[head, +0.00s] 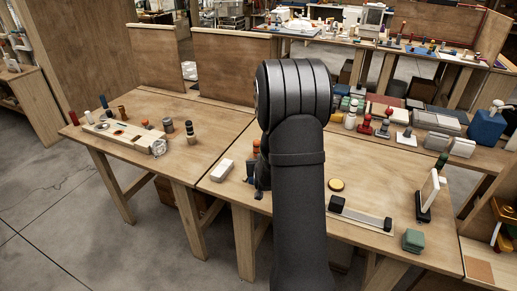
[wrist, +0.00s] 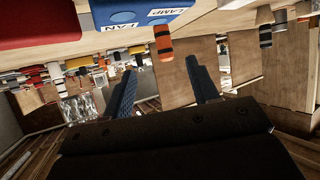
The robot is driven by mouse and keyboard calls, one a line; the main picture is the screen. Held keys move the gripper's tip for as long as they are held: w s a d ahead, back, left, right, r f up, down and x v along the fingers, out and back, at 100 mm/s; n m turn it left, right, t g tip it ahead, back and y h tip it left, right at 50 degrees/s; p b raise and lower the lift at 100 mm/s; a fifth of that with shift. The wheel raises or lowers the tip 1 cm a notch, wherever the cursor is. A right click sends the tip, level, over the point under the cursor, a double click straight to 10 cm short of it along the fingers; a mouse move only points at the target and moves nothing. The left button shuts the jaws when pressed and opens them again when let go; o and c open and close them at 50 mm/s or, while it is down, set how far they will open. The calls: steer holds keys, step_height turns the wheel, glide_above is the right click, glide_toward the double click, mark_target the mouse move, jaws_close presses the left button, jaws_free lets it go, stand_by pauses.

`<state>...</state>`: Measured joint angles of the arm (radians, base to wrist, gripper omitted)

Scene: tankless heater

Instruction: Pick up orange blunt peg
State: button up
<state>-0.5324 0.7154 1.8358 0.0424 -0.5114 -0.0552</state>
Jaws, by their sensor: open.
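The wrist view looks upside down. The peg lies ahead of the gap between the fingertips, apart from both. In the head view my arm covers much of the near table, and a small orange-red top (head: 256,145) shows at its left edge. I cannot tell there whether it is the same peg.
A red block (wrist: 45,22) is beside the blue block in the wrist view. In the head view a white block (head: 222,170) lies left of my arm, with a yellow disc (head: 336,184), a black-ended bar (head: 360,216) and a green block (head: 413,240) to the right.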

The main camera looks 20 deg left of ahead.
mark_target(256, 148)
steer(key=w+a+r+n+g+h, duration=0.15)
steer(key=w+a+g, duration=0.25)
steer(key=w, duration=0.4)
step_height(256, 148, up, 9)
steer(key=w+n+g+h, duration=0.1)
steer(key=w+g+h, duration=0.1)
steer(key=g, duration=0.2)
steer(key=shift+g, duration=0.3)
steer(key=x, duration=1.1)
steer(key=shift+f, duration=0.4)
steer(key=shift+x, duration=2.7)
steer(key=shift+w+a, duration=0.1)
steer(key=shift+a, duration=0.05)
jaws_close()
